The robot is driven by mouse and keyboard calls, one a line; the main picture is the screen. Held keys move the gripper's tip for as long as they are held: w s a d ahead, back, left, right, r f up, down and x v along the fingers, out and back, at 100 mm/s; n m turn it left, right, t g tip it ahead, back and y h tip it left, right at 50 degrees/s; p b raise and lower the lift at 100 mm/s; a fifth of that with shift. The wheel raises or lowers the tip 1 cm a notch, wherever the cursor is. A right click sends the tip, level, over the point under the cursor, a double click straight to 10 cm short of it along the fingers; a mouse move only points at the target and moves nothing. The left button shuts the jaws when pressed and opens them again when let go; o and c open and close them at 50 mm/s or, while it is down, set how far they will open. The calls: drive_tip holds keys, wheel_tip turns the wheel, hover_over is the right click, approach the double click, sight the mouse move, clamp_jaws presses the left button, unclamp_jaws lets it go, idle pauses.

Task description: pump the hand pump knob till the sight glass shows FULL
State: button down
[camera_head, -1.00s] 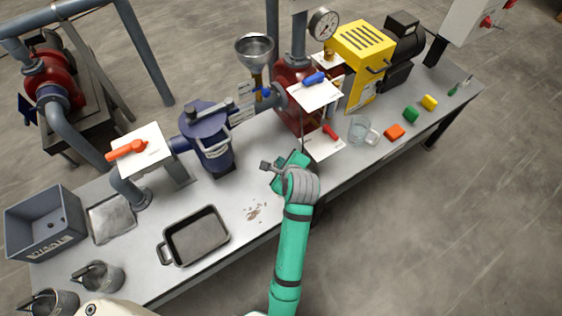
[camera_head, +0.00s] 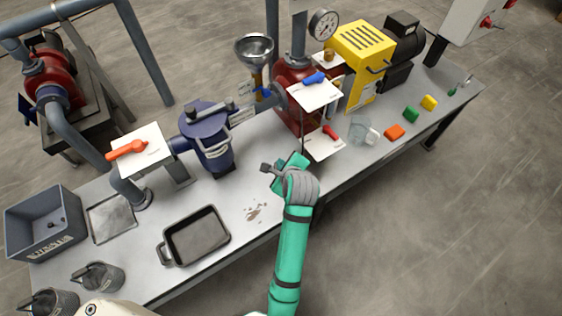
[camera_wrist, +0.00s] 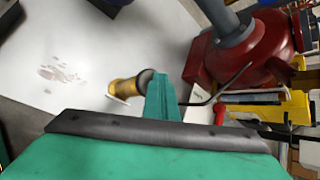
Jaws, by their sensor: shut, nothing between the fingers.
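My gripper (camera_head: 293,158) is shut and empty, low over the front part of the bench, in front of the red machine body (camera_head: 292,90). In the wrist view its teal fingers (camera_wrist: 162,98) overlap the edge of a small brass cylinder with a dark top (camera_wrist: 128,87), probably the hand pump with its knob. I cannot tell whether they touch. In the head view my gripper and arm hide that cylinder. A thin bent dark rod (camera_wrist: 222,88) runs from the red body towards the fingers. I cannot make out the sight glass or its reading.
A glass jug (camera_head: 358,128), a red-handled valve plate (camera_head: 322,147) and a blue-handled plate (camera_head: 315,94) stand to the right. A blue filter housing (camera_head: 210,140) and a black pan (camera_head: 196,237) are to the left. Brown crumbs (camera_head: 253,212) lie on the bench.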

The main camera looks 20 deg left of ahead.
drive_tip(key=shift+f, duration=0.6)
idle(0.3)
drive_tip(key=shift+r, duration=2.4)
drive_tip(key=shift+r, duration=0.1)
wheel_tip(320, 180, up, 5)
drive_tip(key=shift+f, duration=0.1)
drive_tip(key=shift+a, duration=0.1)
idle(3.0)
